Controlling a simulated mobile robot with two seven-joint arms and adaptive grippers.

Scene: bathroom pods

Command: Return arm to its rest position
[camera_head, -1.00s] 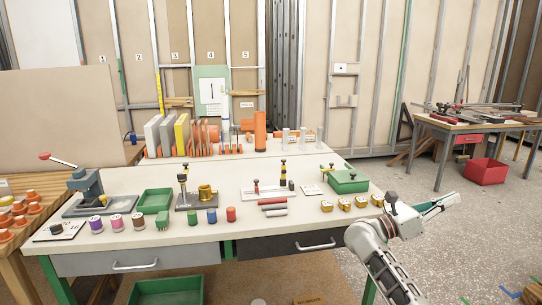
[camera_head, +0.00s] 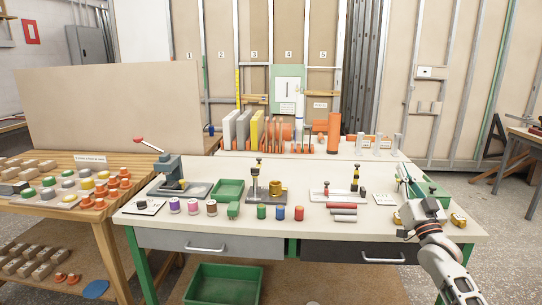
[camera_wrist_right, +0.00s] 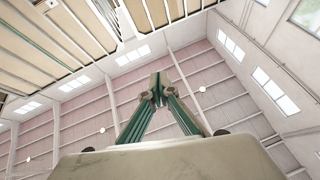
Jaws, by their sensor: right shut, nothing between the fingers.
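My right arm comes in from the lower right in the head view. My right gripper (camera_head: 405,180) is in front of the right end of the workbench (camera_head: 340,228), near the green box there, and points up and away. In the right wrist view my right gripper (camera_wrist_right: 158,88) is shut and empty, its fingertips meeting against the ceiling and upper walls. My left gripper is not in view.
The workbench carries a lever press (camera_head: 168,172), a green tray (camera_head: 228,190), several coloured cylinders and a green box (camera_head: 430,190). A wooden side table (camera_head: 100,160) with rows of parts stands at left. Open floor lies right of the bench.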

